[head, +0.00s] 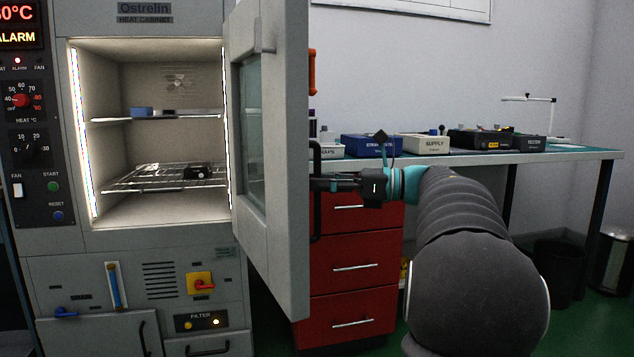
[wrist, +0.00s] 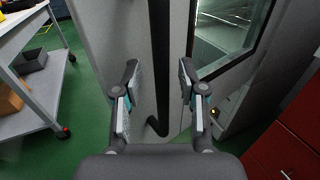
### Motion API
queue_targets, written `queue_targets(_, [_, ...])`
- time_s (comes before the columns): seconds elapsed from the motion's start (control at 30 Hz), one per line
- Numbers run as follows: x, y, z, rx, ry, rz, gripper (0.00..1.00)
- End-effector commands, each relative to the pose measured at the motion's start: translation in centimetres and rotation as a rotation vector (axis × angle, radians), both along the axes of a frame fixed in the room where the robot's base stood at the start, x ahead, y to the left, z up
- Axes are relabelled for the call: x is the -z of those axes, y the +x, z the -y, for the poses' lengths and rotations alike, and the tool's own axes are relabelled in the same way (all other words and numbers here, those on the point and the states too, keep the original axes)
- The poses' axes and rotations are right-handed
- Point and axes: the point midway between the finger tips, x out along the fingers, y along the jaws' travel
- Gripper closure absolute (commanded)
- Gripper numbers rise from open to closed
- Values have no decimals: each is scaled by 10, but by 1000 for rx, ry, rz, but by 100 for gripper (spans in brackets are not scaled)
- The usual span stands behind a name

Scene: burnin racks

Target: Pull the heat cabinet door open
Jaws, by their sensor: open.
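The heat cabinet (head: 150,240) is at the left of the head view, its lit chamber exposed. Its grey door (head: 275,150) stands swung wide open, hinged at the chamber's right side, with a window (head: 250,135). The door's black bar handle (head: 316,222) is on its outer face. It also shows in the wrist view as an upright black bar (wrist: 159,30). My gripper (head: 318,184) is at the handle. In the wrist view my gripper's fingers (wrist: 158,75) are apart, one on each side of the bar, with gaps; I cannot tell whether they touch it.
A red drawer unit (head: 350,270) stands just behind the open door. A workbench (head: 470,158) with labelled boxes runs along the wall to the right. Wire shelves (head: 150,178) inside the chamber hold small items. Green floor shows beside the door.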

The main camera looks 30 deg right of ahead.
Motion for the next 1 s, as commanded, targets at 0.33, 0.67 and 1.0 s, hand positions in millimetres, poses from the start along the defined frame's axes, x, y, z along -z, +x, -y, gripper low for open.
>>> queue_targets(0.33, [0, -41, 55, 5, 0, 0, 59])
queue_targets(0.67, [-1, -62, 81, 2, -1, 1, 59])
queue_targets(1.0, [-1, -63, 82, 2, -1, 1, 59])
